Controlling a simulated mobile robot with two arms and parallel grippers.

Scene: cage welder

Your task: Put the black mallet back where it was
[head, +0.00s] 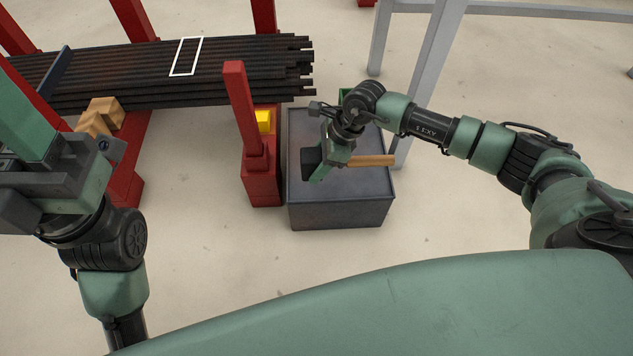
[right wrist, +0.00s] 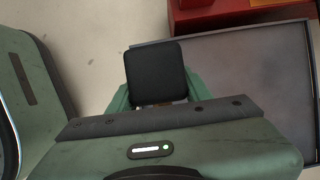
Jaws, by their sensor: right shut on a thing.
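The black mallet has a dark block head (head: 310,162) and a light wooden handle (head: 371,160) pointing right. It lies level over the top of a grey metal box (head: 340,212). My right gripper (head: 323,168) is shut on the mallet close to its head. I cannot tell whether the mallet touches the box top.
A red post stand (head: 262,178) with a yellow block (head: 263,122) stands left of the box. A rack of dark rods (head: 130,75) bears a white rectangular outline (head: 186,56). Wooden blocks (head: 106,111) sit at left. A grey frame leg (head: 428,70) rises behind.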

